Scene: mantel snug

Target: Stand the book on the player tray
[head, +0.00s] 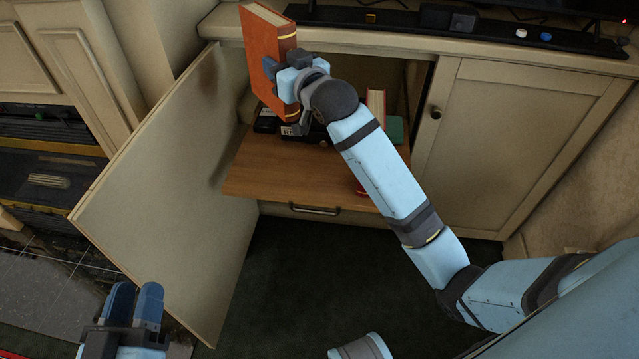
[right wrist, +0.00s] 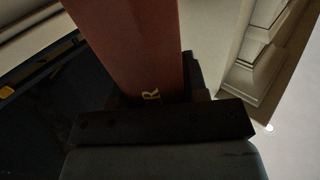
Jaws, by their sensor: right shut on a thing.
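An orange-brown book (head: 268,65) with gold bands is held upright in the air, in front of the shelf edge above the open cabinet. My right gripper (head: 275,78) is shut on it, near its lower half. In the right wrist view, the book (right wrist: 128,45) rises from the jaws and shows a gold letter. The wooden player tray (head: 255,178) is pulled out of the cabinet below the book, its front left part bare. My left gripper (head: 136,300) is low at the left, away from the tray, its fingers close together and empty.
The open cabinet door (head: 165,185) stands left of the tray. Dark devices (head: 267,122), a pale-paged book (head: 376,105), a green item (head: 396,130) and a red object (head: 360,188) are at the tray. The ledge above carries a black strip (head: 400,20) with small items.

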